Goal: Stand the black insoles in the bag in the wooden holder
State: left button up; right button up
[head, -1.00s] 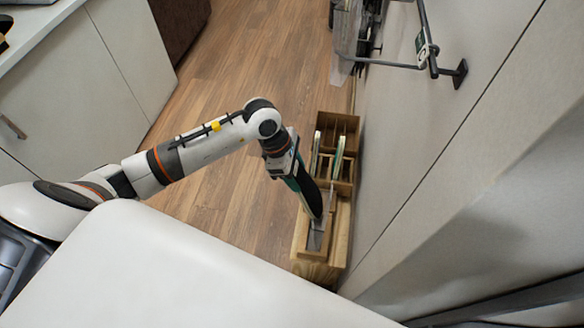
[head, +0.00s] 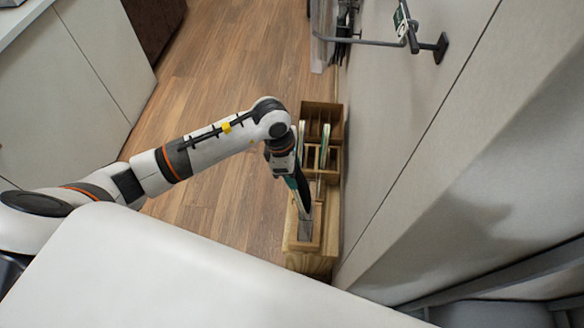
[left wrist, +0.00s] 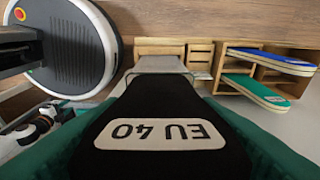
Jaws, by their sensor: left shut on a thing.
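My left gripper (head: 301,196) is shut on a black insole (left wrist: 150,98), whose white label reads EU 40, upside down in the left wrist view. It is above the near end of the wooden holder (head: 333,158), which stands low beside the wall. The holder (left wrist: 200,50) also shows ahead of the insole in the left wrist view. A blue insole (left wrist: 270,59) and a green insole (left wrist: 255,90) stand in its slots. The head view does not show clearly whether the black insole touches the holder. My right gripper is not in view.
A pale wall panel (head: 400,140) runs close along the holder's right side. A grey metal rail (head: 375,42) sticks out from it farther back. A white surface (head: 170,270) fills the front. The wooden floor (head: 225,75) left of the holder is clear.

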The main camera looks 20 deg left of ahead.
pick_arm(q)
jog(key=o, duration=1.3)
jog(key=shift+o, duration=0.2)
jog(key=shift+r, duration=0.1)
jog(key=v, duration=1.1)
jog(key=shift+a+r, duration=0.2)
jog(key=shift+r, duration=0.2)
